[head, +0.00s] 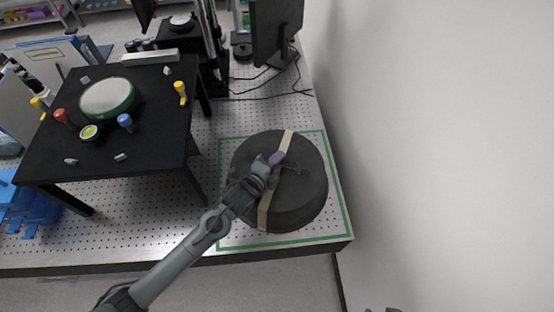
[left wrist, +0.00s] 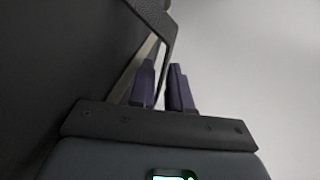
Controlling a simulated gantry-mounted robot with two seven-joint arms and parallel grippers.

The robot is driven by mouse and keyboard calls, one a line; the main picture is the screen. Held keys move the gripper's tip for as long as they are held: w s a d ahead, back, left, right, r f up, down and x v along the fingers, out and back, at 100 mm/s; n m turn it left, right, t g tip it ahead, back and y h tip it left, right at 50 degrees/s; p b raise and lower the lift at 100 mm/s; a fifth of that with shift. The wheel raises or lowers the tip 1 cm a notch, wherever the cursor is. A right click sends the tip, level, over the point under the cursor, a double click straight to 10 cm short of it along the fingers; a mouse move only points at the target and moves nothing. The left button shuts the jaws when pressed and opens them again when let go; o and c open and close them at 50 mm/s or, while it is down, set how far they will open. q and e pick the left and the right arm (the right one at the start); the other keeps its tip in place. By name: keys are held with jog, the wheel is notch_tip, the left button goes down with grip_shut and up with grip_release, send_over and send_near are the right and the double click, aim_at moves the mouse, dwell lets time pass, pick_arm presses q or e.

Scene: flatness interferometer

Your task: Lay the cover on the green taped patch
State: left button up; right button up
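The cover (head: 300,198) is a dark grey, round, drum-shaped piece with a beige band across its top. In the head view it is within the green taped patch (head: 285,243) at the bench's right front corner, over much of its area. I cannot tell if its underside touches the bench. My left gripper (head: 277,158) is at the top of the cover. In the left wrist view its purple fingers (left wrist: 162,88) are close together with a thin dark strap handle (left wrist: 168,38) between them. The cover's dark side (left wrist: 60,60) fills the left of that view.
A black raised table (head: 150,150) on the left holds a green-rimmed disc (head: 107,97) and several coloured knobs. A monitor (head: 276,30) stands behind the patch. A white wall (head: 440,130) is close on the right. Small dark bits at the bottom edge may be my right gripper.

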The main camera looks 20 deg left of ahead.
pick_arm(q)
jog(key=o, duration=0.4)
jog(key=v, duration=1)
jog(key=shift+s+r, duration=0.15)
jog(key=shift+s, duration=0.15)
jog(key=shift+s+a+r, duration=0.2)
jog(key=shift+s+r, duration=0.05)
jog(key=shift+s, duration=0.4)
jog(key=shift+a, duration=0.1)
